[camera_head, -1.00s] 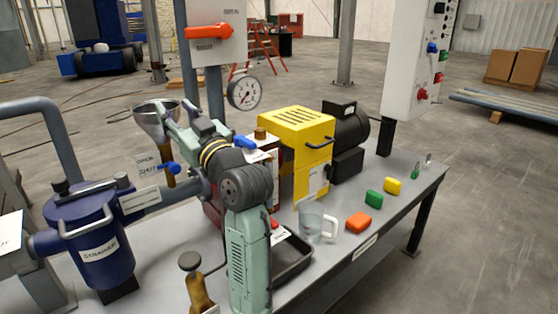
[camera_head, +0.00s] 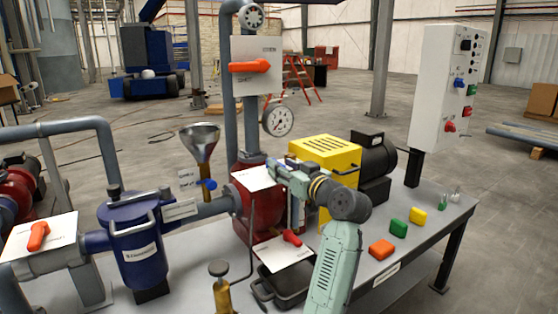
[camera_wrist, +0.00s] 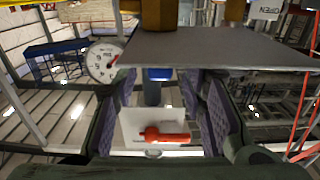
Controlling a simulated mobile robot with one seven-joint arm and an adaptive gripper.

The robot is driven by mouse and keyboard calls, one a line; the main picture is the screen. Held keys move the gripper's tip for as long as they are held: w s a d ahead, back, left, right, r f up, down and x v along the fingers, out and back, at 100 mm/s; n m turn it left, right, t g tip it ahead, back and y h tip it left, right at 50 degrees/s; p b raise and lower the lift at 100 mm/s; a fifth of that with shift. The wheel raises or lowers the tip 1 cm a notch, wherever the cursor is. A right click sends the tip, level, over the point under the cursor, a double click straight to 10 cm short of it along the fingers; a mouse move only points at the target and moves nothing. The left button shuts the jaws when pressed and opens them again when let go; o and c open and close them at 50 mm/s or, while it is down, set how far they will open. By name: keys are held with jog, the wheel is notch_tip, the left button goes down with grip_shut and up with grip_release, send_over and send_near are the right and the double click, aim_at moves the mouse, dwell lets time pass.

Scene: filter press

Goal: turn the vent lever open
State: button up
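No label naming the vent lever is readable. My gripper (camera_head: 275,168) reaches left over the red housing (camera_head: 243,212), beside the yellow machine. In the wrist view my gripper (camera_wrist: 165,112) is open, with dark pads left and right. A blue piece (camera_wrist: 158,74), possibly a lever handle, shows in the gap under a grey plate (camera_wrist: 215,50) and a brass part (camera_wrist: 170,14); contact with the pads cannot be told. A red lever on a white plate (camera_wrist: 165,135) shows beyond the gap. An "OPEN" label (camera_wrist: 265,12) is at upper right.
A funnel (camera_head: 201,145) with a blue handle (camera_head: 209,184) stands left of my gripper. A gauge (camera_head: 277,121) and an orange lever (camera_head: 250,67) rise behind it. A red lever (camera_head: 291,238), a black tray (camera_head: 285,290) and the yellow machine (camera_head: 335,155) are close by.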

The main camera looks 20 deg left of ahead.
jog(key=shift+x, duration=1.3)
jog(key=shift+c, duration=0.3)
grip_shut()
